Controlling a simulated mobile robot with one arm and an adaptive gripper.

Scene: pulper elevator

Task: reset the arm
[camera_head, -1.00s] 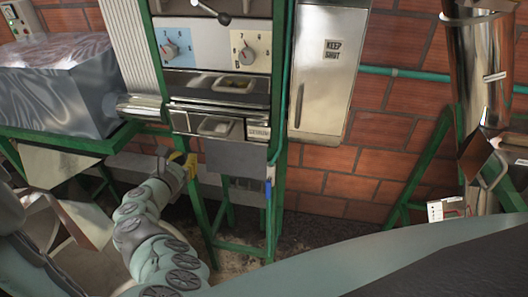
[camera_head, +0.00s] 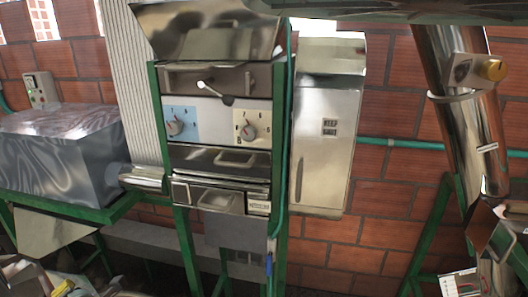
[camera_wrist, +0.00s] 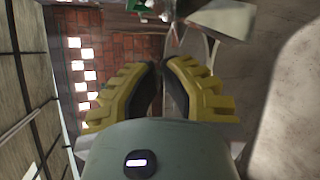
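My gripper (camera_wrist: 162,66) shows in the wrist view, with two yellow, ridged fingers and dark inner pads. The fingertips come close together in the middle of the picture and nothing is visible between them. The gripper looks shut and empty. It faces a blurred brick wall (camera_wrist: 115,60) with bright openings, seen turned sideways.
A metal machine in a green frame (camera_head: 155,130), with dials and drawers, stands in front of a brick wall. A white cabinet (camera_head: 325,140) is on its right. A grey metal box (camera_head: 60,150) stands at left. A shiny pipe (camera_head: 455,130) rises at right.

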